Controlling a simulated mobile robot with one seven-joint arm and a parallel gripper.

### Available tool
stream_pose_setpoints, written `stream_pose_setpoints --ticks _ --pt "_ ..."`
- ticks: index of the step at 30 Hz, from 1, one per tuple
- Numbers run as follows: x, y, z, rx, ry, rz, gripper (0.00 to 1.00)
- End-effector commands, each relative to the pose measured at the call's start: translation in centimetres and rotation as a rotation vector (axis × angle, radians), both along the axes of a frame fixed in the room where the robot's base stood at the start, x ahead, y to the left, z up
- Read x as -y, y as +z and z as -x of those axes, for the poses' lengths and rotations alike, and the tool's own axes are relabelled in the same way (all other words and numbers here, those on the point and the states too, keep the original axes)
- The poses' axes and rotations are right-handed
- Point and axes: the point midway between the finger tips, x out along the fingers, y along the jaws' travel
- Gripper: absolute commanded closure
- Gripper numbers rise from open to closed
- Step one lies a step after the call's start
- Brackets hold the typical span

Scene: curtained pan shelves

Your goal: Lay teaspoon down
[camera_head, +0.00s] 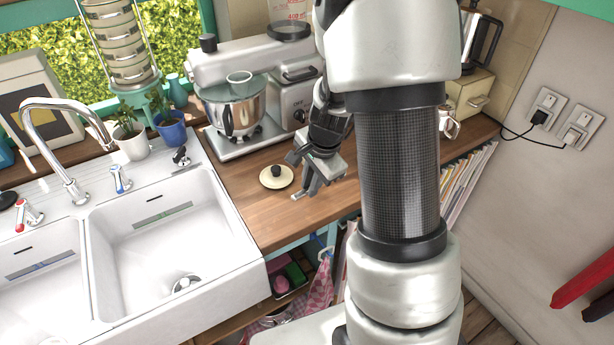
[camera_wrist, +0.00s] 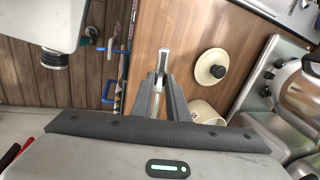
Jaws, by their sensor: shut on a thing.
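My gripper (camera_head: 309,184) is over the wooden counter, to the right of a cream lid with a dark knob (camera_head: 276,178). In the wrist view my gripper (camera_wrist: 160,88) is shut on a thin, pale metal piece, the teaspoon (camera_wrist: 163,58), whose end sticks out past the fingertips. The gap between the teaspoon and the counter (camera_wrist: 170,25) is hard to judge. The lid (camera_wrist: 211,68) lies to the right of the fingers in the wrist view.
A cream pot (camera_wrist: 205,111) stands close to the right of my fingers in the wrist view. A stand mixer (camera_head: 245,100) is at the back of the counter. The white double sink (camera_head: 155,235) is to the left.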

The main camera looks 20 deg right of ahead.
Motion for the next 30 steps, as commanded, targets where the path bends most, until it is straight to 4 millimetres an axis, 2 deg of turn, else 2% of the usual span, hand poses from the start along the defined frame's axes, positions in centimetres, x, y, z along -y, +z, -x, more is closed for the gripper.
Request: stream_pose_setpoints --ticks 11,30 --pt "-0.2 0.2 0.1 0.001 0.001 -0.002 1.0" --pt "-0.2 -5.6 0.1 0.002 0.002 -0.002 1.0"
